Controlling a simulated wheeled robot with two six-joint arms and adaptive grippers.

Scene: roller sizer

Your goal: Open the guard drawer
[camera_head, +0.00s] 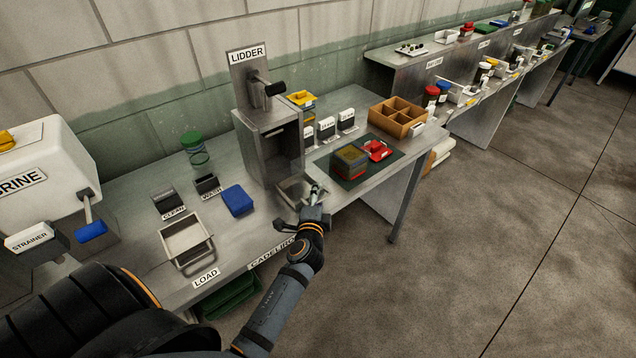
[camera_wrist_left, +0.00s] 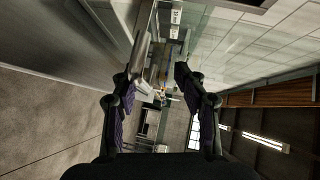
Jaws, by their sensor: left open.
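The LIDDER machine (camera_head: 272,135) is a grey metal box with an open front and a black-handled lever on top. A grey tray-like piece (camera_head: 291,187) at its foot looks like the guard drawer; my gripper partly hides it, so I cannot tell how far out it sits. My left gripper (camera_head: 314,192) is at the front right of this piece, by the bench edge. In the left wrist view its fingers (camera_wrist_left: 162,72) are apart. A pale metal bar (camera_wrist_left: 141,52) shows by the left finger; I cannot tell whether they touch. My right gripper is not in view.
A dark mat (camera_head: 372,178) with a tin-like block and a red item lies right of the machine. A wooden divided box (camera_head: 397,117) stands behind it. A blue block (camera_head: 238,200) and a metal LOAD tray (camera_head: 186,243) lie left. The floor at right is clear.

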